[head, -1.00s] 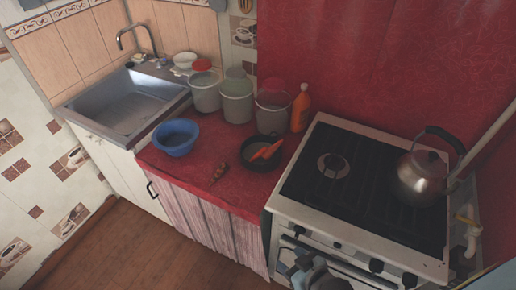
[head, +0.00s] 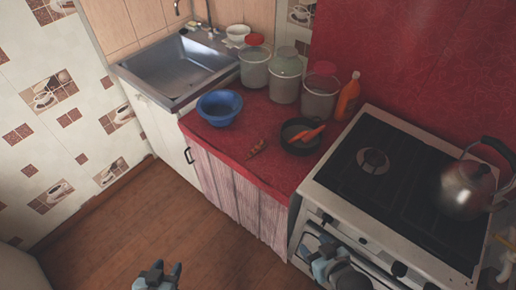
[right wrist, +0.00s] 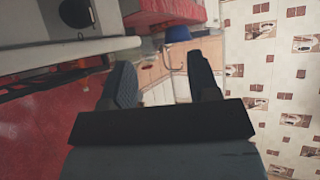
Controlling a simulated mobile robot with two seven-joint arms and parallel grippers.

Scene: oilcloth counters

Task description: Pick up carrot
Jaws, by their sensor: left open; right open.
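My left gripper (head: 168,267) is open and empty at the bottom of the head view, over the floor in front of the counter. My right gripper (head: 325,247) is open in front of the stove, below and right of the carrot in the picture. Its spread fingers also show in the right wrist view (right wrist: 162,80), with nothing between them. I cannot make out the carrot in the right wrist view.
The dark pan (head: 291,143) holds a bright orange item (head: 309,133). A blue bowl (head: 219,110), several buckets (head: 286,83) and an orange bottle (head: 347,97) stand around it. The stove (head: 390,185) with a kettle (head: 466,188) is at right. The counter's front strip is clear.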

